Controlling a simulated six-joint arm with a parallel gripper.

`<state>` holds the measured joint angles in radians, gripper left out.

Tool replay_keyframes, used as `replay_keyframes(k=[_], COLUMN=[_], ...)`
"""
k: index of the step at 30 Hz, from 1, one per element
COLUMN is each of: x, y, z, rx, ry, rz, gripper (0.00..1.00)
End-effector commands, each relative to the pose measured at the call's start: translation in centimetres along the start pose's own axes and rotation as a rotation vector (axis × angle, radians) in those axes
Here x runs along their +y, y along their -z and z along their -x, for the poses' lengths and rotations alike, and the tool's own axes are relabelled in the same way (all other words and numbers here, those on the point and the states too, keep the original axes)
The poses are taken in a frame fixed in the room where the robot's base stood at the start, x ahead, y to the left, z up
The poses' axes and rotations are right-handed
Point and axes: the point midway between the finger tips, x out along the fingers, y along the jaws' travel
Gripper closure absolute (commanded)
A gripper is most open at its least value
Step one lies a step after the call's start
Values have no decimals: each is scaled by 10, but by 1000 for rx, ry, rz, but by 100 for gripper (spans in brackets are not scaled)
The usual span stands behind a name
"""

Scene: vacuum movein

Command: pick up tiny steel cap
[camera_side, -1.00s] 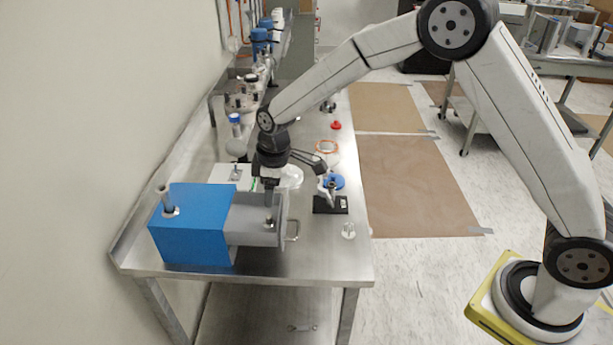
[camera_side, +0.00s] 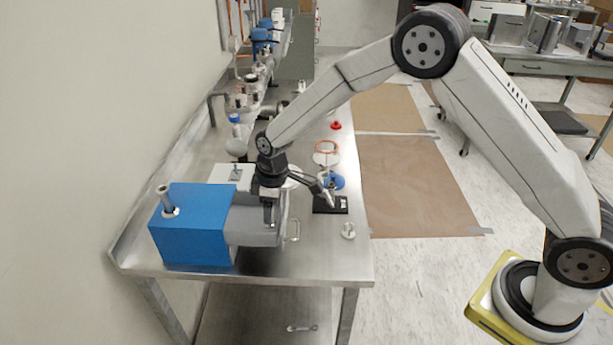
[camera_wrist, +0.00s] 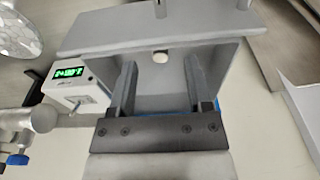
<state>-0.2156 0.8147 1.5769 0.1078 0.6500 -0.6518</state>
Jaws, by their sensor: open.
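The tiny cap (camera_wrist: 160,57) shows as a small pale round piece in the wrist view, inside a grey open tray or chamber. It lies between the lines of my two fingers, about level with or just past their tips; contact is not visible. My gripper (camera_wrist: 159,65) is open, with one finger on each side and nothing held. In the side view my gripper (camera_side: 269,222) points down into the grey chamber (camera_side: 250,228) on the front of the blue box (camera_side: 192,225). The cap is hidden there.
The chamber's front plate with a handle (camera_side: 294,231) stands close to my gripper. A white box with a green display (camera_wrist: 78,83) is beside it. A black stand (camera_side: 330,204) and a small clear-and-white piece (camera_side: 348,230) sit to the right. The front table edge is bare.

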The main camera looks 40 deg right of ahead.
Motion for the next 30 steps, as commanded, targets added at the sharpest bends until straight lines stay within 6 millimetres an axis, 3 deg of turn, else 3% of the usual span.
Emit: replay_keyframes(k=[9, 24, 26, 30], x=[0, 0, 0, 0], y=[0, 0, 0, 0], z=[-26, -26, -26, -26], rx=[-1, 0, 0, 0], ry=[0, -1, -1, -1], rz=[0, 0, -1, 0], gripper=[36, 36, 52, 96])
